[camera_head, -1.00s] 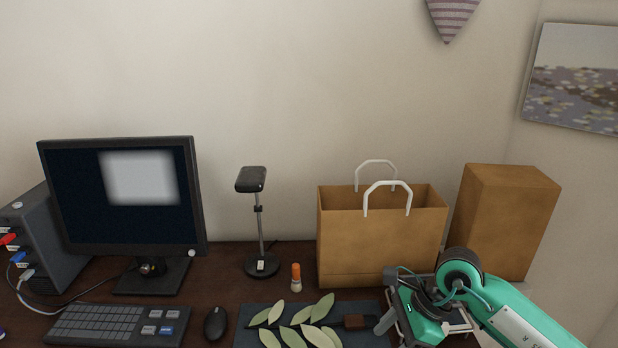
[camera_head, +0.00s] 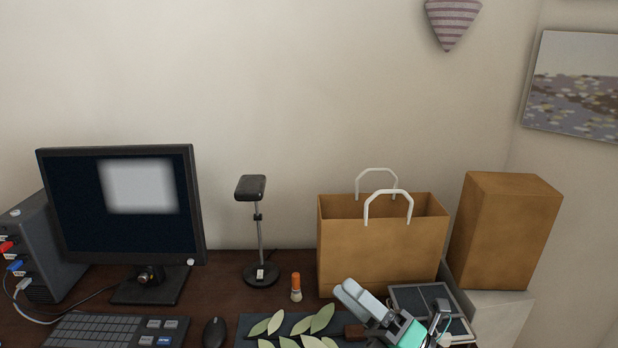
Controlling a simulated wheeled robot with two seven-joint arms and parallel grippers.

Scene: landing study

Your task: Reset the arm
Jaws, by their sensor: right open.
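My right gripper (camera_head: 362,302) is low in the head view, right of centre, in front of the brown paper bag. Its two pale fingers point up and to the left, and nothing shows between them. It is open. Its teal body shows at the bottom edge, and most of my right arm is out of the picture. My left gripper is not in this view.
A paper bag with white handles (camera_head: 380,245) stands behind my gripper. A brown box (camera_head: 505,230) stands right of it. A dark mat with leaves (camera_head: 295,325), a small orange-capped bottle (camera_head: 296,286), a lamp (camera_head: 259,235), monitor (camera_head: 75,225), keyboard (camera_head: 110,330) and mouse (camera_head: 214,332) are left.

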